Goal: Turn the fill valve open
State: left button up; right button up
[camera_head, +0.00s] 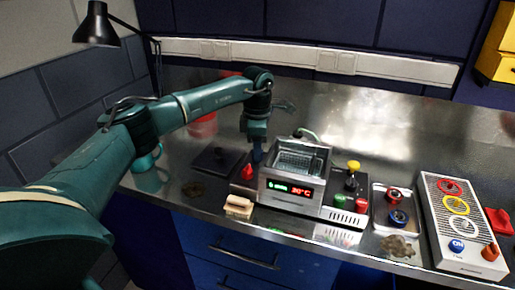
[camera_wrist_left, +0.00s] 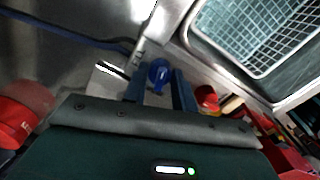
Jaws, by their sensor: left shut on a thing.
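The fill valve shows as a blue knob (camera_wrist_left: 159,72) in the left wrist view, between the two dark blue fingers of my left gripper (camera_wrist_left: 160,88). The gripper is shut on it. In the head view my left gripper (camera_head: 257,155) points down at the left side of a metal washer unit (camera_head: 290,195), and the knob is mostly hidden there. The washer's wire basket (camera_wrist_left: 245,35) shows at upper right in the wrist view. Its front display (camera_head: 290,190) glows green and reads 30°C in red. How far the valve is turned cannot be told.
A red knob (camera_head: 248,171) is close beside the gripper. A yellow-topped lever (camera_head: 353,167) and red and green buttons are right of the basket. A tray with two round parts (camera_head: 397,216) and a panel of coloured rings (camera_head: 455,205) lie further right. A pale block (camera_head: 239,206) lies in front.

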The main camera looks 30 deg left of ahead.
pick_arm(q)
jog(key=shift+w+r+m, duration=0.1)
jog(key=shift+r+m, duration=0.05)
jog(key=shift+m, duration=0.45)
pick_arm(e)
jog(key=shift+r, duration=0.1)
pick_arm(q)
jog(key=o, duration=0.7)
jog(key=shift+r, duration=0.25)
notch_tip(320, 180, up, 13)
jog(key=shift+f+b, duration=0.2)
jog(key=shift+b, duration=0.45)
pick_arm(e)
jog(key=shift+a+y, duration=0.3)
jog(key=shift+w, duration=0.1)
